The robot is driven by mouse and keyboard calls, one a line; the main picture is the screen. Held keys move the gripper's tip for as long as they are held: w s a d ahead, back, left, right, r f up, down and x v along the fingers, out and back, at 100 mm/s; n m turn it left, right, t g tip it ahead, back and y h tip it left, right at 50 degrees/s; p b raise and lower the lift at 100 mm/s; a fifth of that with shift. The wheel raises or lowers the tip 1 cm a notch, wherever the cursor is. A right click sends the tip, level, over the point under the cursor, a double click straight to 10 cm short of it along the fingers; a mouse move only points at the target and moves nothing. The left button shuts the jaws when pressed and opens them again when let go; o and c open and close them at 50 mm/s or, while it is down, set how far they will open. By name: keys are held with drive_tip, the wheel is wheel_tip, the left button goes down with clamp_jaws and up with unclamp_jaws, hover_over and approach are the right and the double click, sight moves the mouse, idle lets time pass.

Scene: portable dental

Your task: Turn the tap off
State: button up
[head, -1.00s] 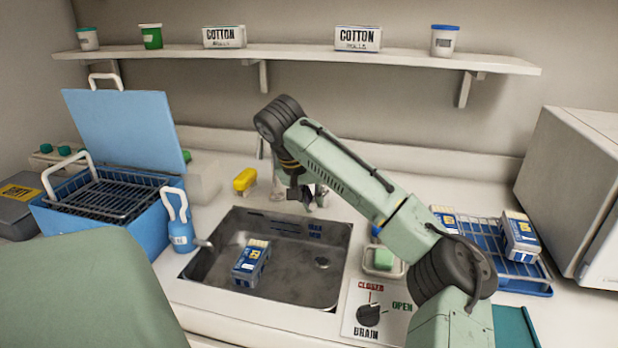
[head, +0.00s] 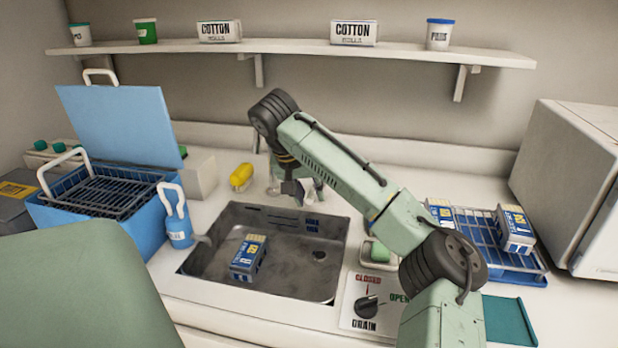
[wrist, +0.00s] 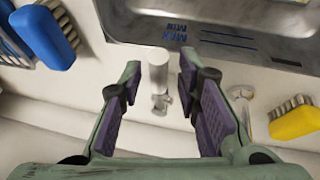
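My gripper (wrist: 160,82) is open in the wrist view, its two purple-padded fingers spread apart. A pale upright cylinder with a small lever-like part, seemingly part of the tap (wrist: 158,72), shows in the gap between them; I cannot tell whether either finger touches it. Another metal fitting (wrist: 240,94) is partly hidden behind the right finger. In the head view my gripper (head: 302,190) hangs over the back edge of the sink (head: 292,268), hiding most of the tap. I see no clear stream of water.
A blue-and-white box (head: 248,258) lies in the sink. A yellow brush (head: 241,177) lies left of the tap, and a blue brush (wrist: 45,36) shows in the wrist view. A blue bin (head: 110,225) stands left, a blue rack (head: 490,245) right. The shelf (head: 300,52) runs above.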

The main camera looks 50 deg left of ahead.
drive_tip(key=shift+r, duration=0.1)
drive_tip(key=v, duration=1.1)
drive_tip(key=shift+s+r, duration=0.2)
drive_tip(key=shift+r, duration=0.15)
